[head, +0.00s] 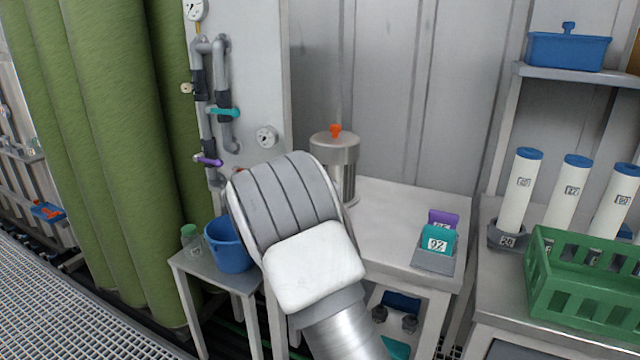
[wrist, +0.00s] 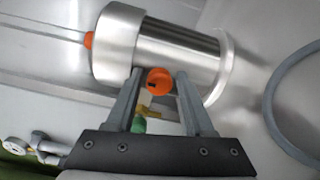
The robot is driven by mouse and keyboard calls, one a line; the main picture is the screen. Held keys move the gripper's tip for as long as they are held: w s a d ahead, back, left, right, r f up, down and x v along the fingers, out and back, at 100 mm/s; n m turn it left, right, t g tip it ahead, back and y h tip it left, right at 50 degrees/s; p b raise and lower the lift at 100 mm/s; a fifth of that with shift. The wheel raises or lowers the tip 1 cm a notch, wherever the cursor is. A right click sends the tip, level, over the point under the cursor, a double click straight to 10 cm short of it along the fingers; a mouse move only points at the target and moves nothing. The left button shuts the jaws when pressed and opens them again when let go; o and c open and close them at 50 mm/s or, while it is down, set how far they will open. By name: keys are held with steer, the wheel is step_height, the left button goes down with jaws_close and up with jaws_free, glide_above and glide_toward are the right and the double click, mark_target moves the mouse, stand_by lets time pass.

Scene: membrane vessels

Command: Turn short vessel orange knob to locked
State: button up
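The short vessel (head: 347,165) is a steel cylinder standing on the white table, with an orange piece on its top. It also shows in the wrist view (wrist: 180,55), lying sideways in the picture. Its orange knob (wrist: 159,81) has a dark mark on its face and sits between the tips of my gripper (wrist: 158,78). The fingers are apart, with a gap visible on both sides of the knob. In the head view my arm hides the fingers, the knob and the vessel's lower left side.
A blue bucket (head: 231,244) and a green-capped bottle (head: 191,240) stand on a small table at left. Purple and teal tagged blocks (head: 438,240) sit at the white table's right. A green crate (head: 583,280) is further right. A grey hose (wrist: 275,115) curves beside the vessel.

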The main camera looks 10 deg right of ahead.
steer(key=shift+o, duration=0.8)
steer(key=shift+s+a, duration=0.1)
steer(key=shift+a, duration=0.05)
steer(key=p+v, duration=0.2)
steer(key=v, duration=1.5)
